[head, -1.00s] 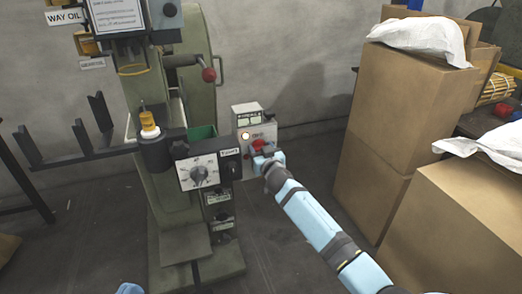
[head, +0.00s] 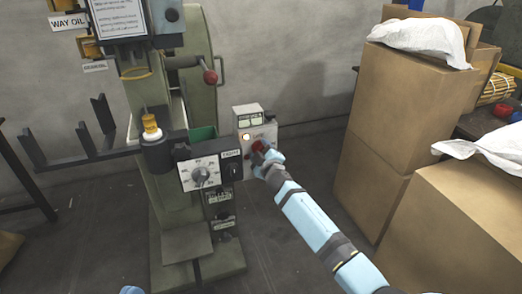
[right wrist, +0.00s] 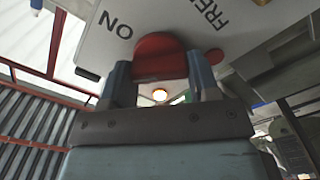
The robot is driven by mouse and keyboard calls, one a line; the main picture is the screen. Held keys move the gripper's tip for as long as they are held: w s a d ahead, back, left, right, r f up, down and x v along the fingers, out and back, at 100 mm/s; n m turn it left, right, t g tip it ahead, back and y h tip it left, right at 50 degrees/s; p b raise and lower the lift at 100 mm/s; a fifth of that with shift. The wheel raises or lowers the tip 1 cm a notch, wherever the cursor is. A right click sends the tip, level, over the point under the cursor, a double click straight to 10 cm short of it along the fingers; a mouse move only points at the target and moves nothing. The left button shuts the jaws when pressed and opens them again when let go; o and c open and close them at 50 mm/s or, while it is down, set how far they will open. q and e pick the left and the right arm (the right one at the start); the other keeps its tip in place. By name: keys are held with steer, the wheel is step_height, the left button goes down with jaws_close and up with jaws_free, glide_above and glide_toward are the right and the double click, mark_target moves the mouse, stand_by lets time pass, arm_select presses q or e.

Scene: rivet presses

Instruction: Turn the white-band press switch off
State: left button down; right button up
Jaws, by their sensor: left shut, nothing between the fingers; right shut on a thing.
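A green press (head: 205,110) stands left of centre in the head view. Beside it is a grey switch box (head: 245,125) with a lit lamp (head: 246,137) and a red knob (head: 258,146). My right gripper (head: 262,153) is at the box front. In the right wrist view its two fingers (right wrist: 158,85) are shut on the red knob (right wrist: 160,55), one on each side.
Large cardboard boxes (head: 385,140) with white sacks (head: 420,38) on top stand at the right. The press has a dial panel (head: 205,172) and a red-ended lever (head: 210,76). The floor between press and boxes is clear apart from my right arm.

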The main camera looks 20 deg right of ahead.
arm_select(q)
steer(key=shift+w+a+f+g+y+p, duration=0.15)
steer(key=shift+f+y+p, duration=0.1)
steer(key=shift+f, duration=0.15)
steer(key=shift+a+f+g+y+p, duration=0.1)
steer(key=shift+f+g+y+p, duration=0.1)
steer(key=shift+f, duration=0.2)
arm_select(e)
steer(key=n, duration=0.7)
steer(key=shift+f+n, duration=0.2)
steer(key=shift+n, duration=0.2)
arm_select(q)
steer(key=shift+f, duration=0.2)
steer(key=shift+r, duration=0.1)
steer(key=shift+w+r+h, duration=0.1)
steer(key=shift+r+h, duration=0.05)
steer(key=shift+h, duration=0.1)
arm_select(e)
steer(key=o, duration=0.9)
